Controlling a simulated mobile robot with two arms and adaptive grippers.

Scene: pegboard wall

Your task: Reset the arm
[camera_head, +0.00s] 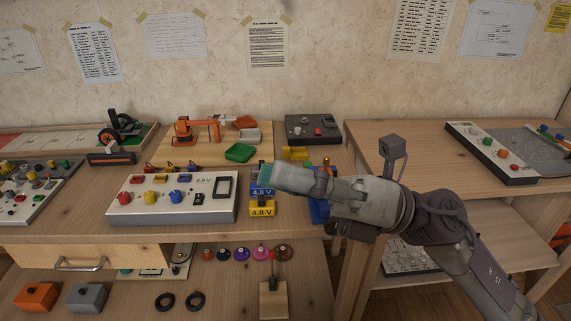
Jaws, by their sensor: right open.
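My right arm comes in from the lower right, and my right gripper (266,178) points left over the bench. Its fingers overlap in this view, and no held thing shows between them. It is in front of the blue and yellow 4.8 V blocks, partly hiding them. A small orange toy arm (198,129) stands on a light wooden board (170,149) further back. A grey tray (249,136), a green tray (239,152) and an orange-red tray (245,122) lie to its right. My left gripper is out of view.
A white panel with knobs (172,198) stands left of my gripper. A yellow 4.8 V block (262,209) sits at the bench edge. A dark control box (313,129) is at the back. The right-hand table (427,158) has bare room.

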